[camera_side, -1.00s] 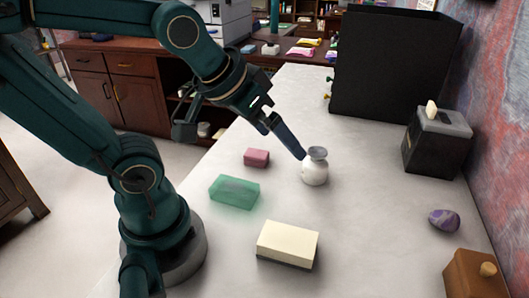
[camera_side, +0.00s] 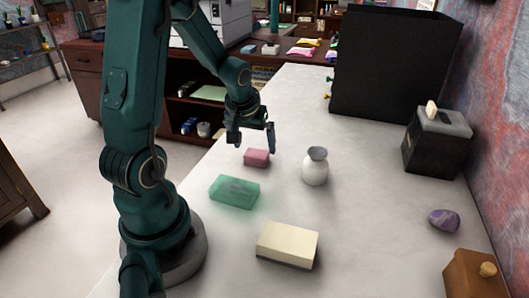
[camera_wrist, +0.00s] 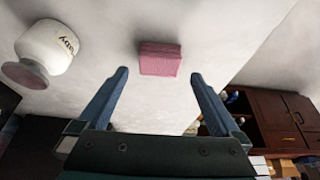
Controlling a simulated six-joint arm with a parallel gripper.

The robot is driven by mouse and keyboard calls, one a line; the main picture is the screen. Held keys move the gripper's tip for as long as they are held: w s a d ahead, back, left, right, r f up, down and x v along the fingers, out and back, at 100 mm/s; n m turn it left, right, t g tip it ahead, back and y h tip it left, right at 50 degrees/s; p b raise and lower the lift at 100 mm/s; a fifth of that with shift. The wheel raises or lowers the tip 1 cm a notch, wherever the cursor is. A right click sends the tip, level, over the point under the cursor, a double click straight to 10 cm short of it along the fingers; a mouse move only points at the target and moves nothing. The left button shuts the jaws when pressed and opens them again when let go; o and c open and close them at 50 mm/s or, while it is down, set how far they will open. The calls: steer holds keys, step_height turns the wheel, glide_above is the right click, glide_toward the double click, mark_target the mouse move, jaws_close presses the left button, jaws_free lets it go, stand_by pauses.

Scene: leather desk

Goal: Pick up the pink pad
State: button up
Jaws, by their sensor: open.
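The pink pad (camera_side: 257,158) is a small block lying on the pale desk, left of the white vase. It also shows in the wrist view (camera_wrist: 160,59), beyond my fingertips and roughly centred between them. My gripper (camera_side: 254,146) is open, pointing down just above the pad. In the wrist view my gripper (camera_wrist: 159,73) has its two blue fingers wide apart with nothing between them. The side view does not clearly show how much height lies between fingertips and pad.
A white vase (camera_side: 315,170) stands right of the pad, and a translucent green block (camera_side: 234,191) lies in front of it. A cream block (camera_side: 288,244) is nearer the camera. A black box (camera_side: 395,65) stands at the back. The desk's left edge is close to the pad.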

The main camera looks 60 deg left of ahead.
mark_target(256, 153)
steer(key=shift+x, duration=1.65)
steer(key=shift+d, duration=0.1)
steer(key=c, duration=1.3)
